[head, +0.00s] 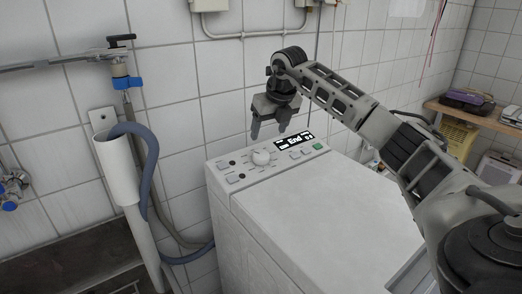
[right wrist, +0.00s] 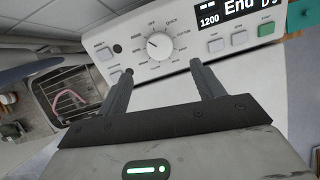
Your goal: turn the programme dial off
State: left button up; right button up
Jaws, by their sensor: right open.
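The programme dial (head: 261,157) is a round white knob on the control panel at the back of the washing machine's top. In the right wrist view the dial (right wrist: 160,46) is ringed by printed marks, with OFF and QUICK near its top. Its pointer seems to be toward the upper left; the exact mark is too small to tell. My right gripper (head: 268,131) is open and points down just above the dial, apart from it. In the right wrist view the gripper (right wrist: 161,68) has its fingers spread, one to each side below the dial, with nothing between them. My left gripper is out of view.
The washing machine (head: 310,215) has a clear white top. Its display (head: 294,141) reads End, beside a green button (head: 317,146). A standpipe with a blue-grey hose (head: 150,165) and a tap (head: 125,82) are at left. A shelf (head: 475,115) stands at right.

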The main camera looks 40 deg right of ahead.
aim_at(261, 154)
jog(key=x, duration=1)
jog(key=shift+w+r+p, duration=0.1)
jog(key=shift+p, duration=0.2)
jog(key=shift+c, duration=0.4)
jog(key=c, duration=0.9)
